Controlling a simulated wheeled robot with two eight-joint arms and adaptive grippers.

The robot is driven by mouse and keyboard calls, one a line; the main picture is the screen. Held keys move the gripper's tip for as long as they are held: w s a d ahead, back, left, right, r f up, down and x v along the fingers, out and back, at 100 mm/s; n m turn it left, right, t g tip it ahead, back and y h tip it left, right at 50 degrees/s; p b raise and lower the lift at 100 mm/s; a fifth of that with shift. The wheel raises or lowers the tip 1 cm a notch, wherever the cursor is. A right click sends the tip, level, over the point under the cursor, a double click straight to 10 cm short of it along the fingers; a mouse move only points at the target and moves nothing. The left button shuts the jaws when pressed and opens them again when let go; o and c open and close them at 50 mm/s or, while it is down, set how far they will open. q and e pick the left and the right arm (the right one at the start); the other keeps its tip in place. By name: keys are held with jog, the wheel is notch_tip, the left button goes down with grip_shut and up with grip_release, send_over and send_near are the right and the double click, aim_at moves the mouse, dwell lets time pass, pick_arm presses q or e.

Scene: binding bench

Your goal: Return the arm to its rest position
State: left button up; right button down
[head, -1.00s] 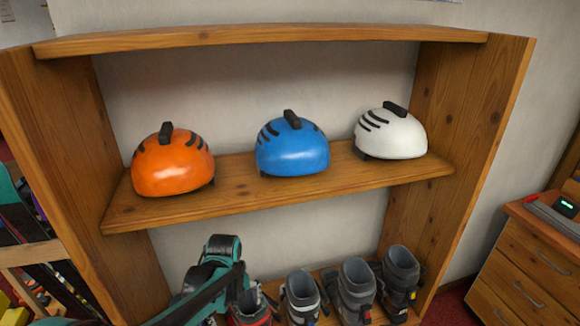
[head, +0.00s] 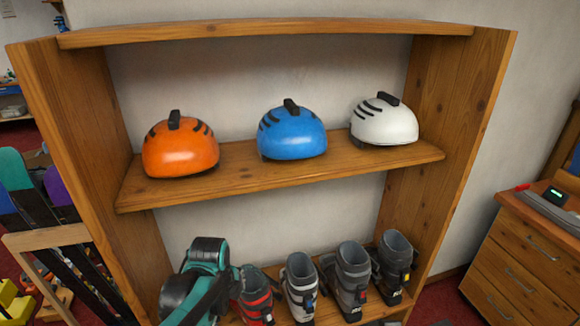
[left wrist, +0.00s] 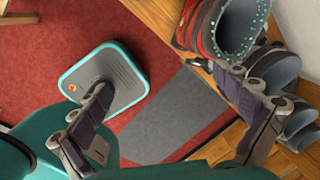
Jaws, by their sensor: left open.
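My left arm (head: 203,280), teal and black, rises at the lower left of the head view, in front of the lower shelf and left of the boots. Its gripper tips cannot be made out there. In the left wrist view my left gripper (left wrist: 172,92) has its two dark fingers spread wide apart, with nothing between them. It hangs over the red floor with a grey strip, beside the boots. My right gripper is not in view.
A wooden shelf unit (head: 467,150) holds an orange helmet (head: 180,152), a blue helmet (head: 292,138) and a white helmet (head: 384,125). Several ski boots stand below, a red one (head: 252,300) nearest my arm. Skis (head: 65,215) stand left; a drawer cabinet (head: 525,265) stands right.

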pick_arm(q)
jog(key=s+a+r+n+t, duration=0.1)
jog(key=s+n, duration=0.4)
jog(key=n, duration=0.5)
jog(key=s+a+r+n+t, duration=0.1)
jog(key=s+r+n+t, duration=0.3)
jog(key=n, duration=0.7)
jog(key=shift+s+a+r+n, duration=0.15)
jog(key=shift+s+n, duration=0.15)
jog(key=shift+s, duration=0.3)
